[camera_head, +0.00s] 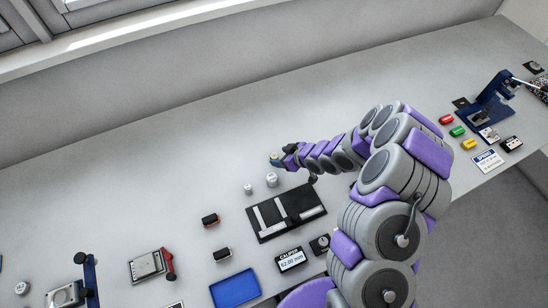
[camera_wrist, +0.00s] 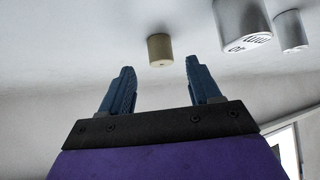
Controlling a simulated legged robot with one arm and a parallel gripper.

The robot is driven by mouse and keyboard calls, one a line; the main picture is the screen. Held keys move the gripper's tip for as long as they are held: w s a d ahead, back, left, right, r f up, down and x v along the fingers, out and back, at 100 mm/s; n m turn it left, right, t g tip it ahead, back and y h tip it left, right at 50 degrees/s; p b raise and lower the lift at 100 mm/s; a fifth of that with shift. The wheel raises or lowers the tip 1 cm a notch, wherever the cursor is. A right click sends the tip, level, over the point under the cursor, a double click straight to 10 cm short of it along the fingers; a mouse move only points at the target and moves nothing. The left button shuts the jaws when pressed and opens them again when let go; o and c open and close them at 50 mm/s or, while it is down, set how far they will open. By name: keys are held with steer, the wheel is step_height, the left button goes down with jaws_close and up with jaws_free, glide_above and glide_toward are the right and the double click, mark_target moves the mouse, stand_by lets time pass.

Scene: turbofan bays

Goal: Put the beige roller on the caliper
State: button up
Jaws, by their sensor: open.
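The beige roller (camera_wrist: 160,50) is a short cylinder in the wrist view, just beyond and between my two blue fingertips. My gripper (camera_wrist: 160,66) is open with nothing between its fingers. In the head view my gripper (camera_head: 281,162) is low over the back of the bench, with the small roller (camera_head: 274,156) partly hidden at its tip. The caliper (camera_head: 286,211) appears to be the black rectangular plate with pale metal bars, in front of my gripper. A "CALIPER 62.00 mm" display (camera_head: 291,259) is at its front edge.
Two silver cylinders (camera_head: 271,179) (camera_head: 248,189) stand between the roller and the caliper. They also show in the wrist view (camera_wrist: 242,25) (camera_wrist: 291,32). A blue tray (camera_head: 235,289) lies front left. Coloured blocks (camera_head: 457,131) and a blue stand (camera_head: 490,100) are far right. The back left bench is clear.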

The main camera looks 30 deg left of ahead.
mark_target(274, 156)
steer(key=x, duration=0.5)
steer(key=shift+a, duration=0.15)
steer(key=shift+r, duration=0.1)
steer(key=shift+c, duration=0.3)
steer(key=shift+c, duration=0.7)
jaws_close()
steer(key=shift+r, duration=0.1)
